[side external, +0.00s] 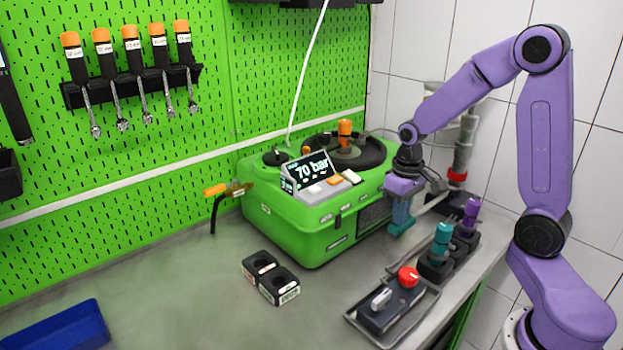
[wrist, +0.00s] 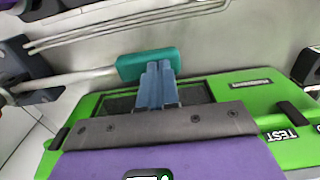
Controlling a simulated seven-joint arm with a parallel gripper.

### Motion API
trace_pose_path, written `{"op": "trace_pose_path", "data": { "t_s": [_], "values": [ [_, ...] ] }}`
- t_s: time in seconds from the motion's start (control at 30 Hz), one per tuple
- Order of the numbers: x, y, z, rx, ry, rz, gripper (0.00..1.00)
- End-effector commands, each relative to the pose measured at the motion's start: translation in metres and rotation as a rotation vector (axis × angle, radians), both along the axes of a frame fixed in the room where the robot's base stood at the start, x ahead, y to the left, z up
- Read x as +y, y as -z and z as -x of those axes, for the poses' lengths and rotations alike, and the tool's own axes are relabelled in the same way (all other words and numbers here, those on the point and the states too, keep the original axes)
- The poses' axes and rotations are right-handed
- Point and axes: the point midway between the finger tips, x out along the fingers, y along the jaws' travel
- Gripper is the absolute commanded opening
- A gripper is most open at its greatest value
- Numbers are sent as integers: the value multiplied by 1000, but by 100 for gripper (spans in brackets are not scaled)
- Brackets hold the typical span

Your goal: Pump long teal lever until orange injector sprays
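The long lever has a teal handle (wrist: 130,66) on a metal rod (wrist: 75,80) running left in the wrist view. In the side view, the handle (side external: 399,224) is at the right side of the green pump tester (side external: 290,222), partly hidden by my gripper. My gripper (wrist: 159,66) has its blue fingers side by side with no clear gap. They overlap the handle's near edge; I cannot tell whether they touch it. My gripper (side external: 402,208) points down in the side view. The orange injector (side external: 345,128) stands upright on the tester's black round top. The display (side external: 308,170) reads 70 bar.
Teal (side external: 441,238) and purple (side external: 470,212) injectors stand in black holders at right. A tray (side external: 358,320) holds a control box with a red knob (side external: 408,277). Black blocks (side external: 270,277) sit in front. A blue bin (side external: 60,328) is front left. The bench's left middle is clear.

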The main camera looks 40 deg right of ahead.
Motion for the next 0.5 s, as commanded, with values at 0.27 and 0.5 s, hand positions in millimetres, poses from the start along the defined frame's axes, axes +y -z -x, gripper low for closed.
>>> {"op": "trace_pose_path", "data": {
  "t_s": [0.27,0.5],
  "values": [
    [-2,-14,-1,-3,0,0,0],
    [-5,-34,-1,-3,0,0,0]
  ]
}}
